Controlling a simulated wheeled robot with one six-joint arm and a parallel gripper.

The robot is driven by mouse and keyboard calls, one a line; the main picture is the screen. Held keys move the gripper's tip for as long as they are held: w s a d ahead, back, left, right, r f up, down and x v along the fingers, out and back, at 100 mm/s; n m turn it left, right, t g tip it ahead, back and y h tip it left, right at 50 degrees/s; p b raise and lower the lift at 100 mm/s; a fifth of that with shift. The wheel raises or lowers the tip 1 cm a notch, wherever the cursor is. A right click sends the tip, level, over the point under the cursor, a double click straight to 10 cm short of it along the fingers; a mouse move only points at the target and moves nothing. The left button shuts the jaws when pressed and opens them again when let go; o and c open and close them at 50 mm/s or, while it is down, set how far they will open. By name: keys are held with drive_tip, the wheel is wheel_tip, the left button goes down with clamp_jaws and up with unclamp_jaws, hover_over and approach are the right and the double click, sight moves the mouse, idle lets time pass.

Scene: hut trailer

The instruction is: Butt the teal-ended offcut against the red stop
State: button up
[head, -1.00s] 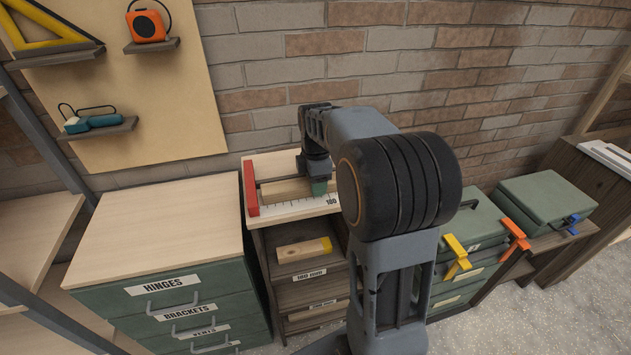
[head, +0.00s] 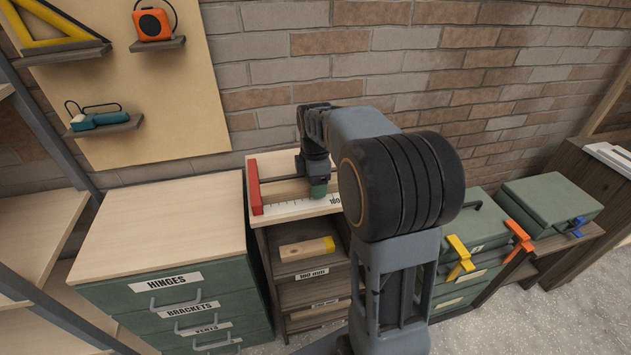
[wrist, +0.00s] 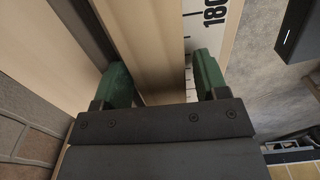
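A wooden offcut (head: 285,189) lies on the measuring board (head: 270,161), running along a dark fence. Its teal end cannot be made out; my gripper covers its right end in the head view. The red stop (head: 254,187) stands upright at the board's left end. My gripper (head: 318,189) points down at the right part of the board, away from the stop. In the wrist view, its green fingers (wrist: 163,82) stand apart on either side of the offcut (wrist: 150,40), with a narrow gap at the right finger. Whether the offcut touches the stop is unclear.
A white scale (head: 300,206) runs along the board's front. A yellow-ended offcut (head: 305,249) lies on the shelf below. A green drawer cabinet (head: 165,225) stands at the left, green cases (head: 550,207) at the right. A brick wall is behind.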

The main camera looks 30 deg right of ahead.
drive_tip(key=shift+o, duration=0.7)
drive_tip(key=shift+r, duration=0.15)
